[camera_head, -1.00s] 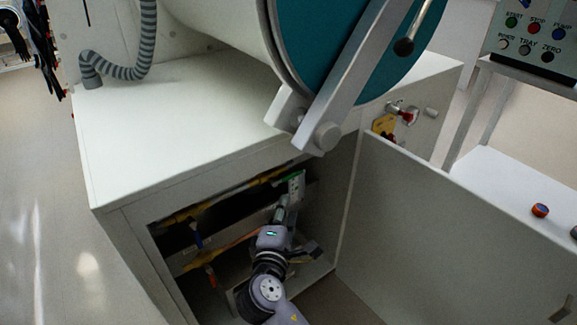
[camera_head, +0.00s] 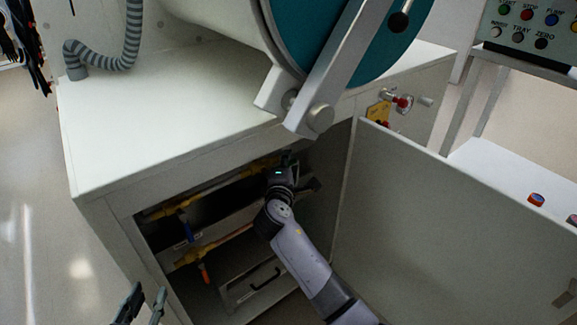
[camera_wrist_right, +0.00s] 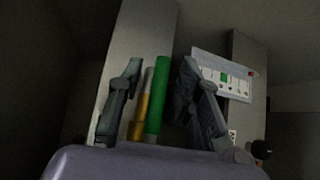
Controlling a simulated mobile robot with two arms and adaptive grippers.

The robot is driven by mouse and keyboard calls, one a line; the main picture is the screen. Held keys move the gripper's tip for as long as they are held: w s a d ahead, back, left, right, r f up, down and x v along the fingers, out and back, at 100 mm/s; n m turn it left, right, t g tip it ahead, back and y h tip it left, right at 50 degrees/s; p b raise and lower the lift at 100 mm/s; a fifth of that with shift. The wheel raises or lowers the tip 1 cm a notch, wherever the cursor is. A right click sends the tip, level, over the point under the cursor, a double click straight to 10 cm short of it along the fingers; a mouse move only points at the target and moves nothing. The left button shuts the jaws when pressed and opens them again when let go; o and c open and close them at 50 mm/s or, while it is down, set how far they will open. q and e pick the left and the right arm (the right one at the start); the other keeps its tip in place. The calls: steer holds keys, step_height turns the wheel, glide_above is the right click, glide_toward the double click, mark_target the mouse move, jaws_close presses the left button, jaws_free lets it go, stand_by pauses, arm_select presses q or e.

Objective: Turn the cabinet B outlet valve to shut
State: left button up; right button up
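My right gripper (camera_wrist_right: 158,100) is inside the open cabinet. In the right wrist view its two fingers are apart, with a green handle (camera_wrist_right: 157,95) and a yellow pipe piece (camera_wrist_right: 139,118) between them. The right finger is close to the green handle; I cannot tell if they touch. In the head view the right gripper (camera_head: 290,160) is mostly hidden behind its own wrist at the cabinet's upper right. My left gripper (camera_head: 143,305) is open and empty at the bottom left.
The cabinet door (camera_head: 440,215) stands open to the right. A drawer-like box with a black handle (camera_head: 265,279) sits low inside. A white label panel (camera_wrist_right: 222,75) is beside the right finger. A red knob (camera_head: 403,103) is on the outer right wall.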

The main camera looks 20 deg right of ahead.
steer(key=shift+w, duration=0.1)
jaws_close()
stand_by(0.4)
stand_by(0.5)
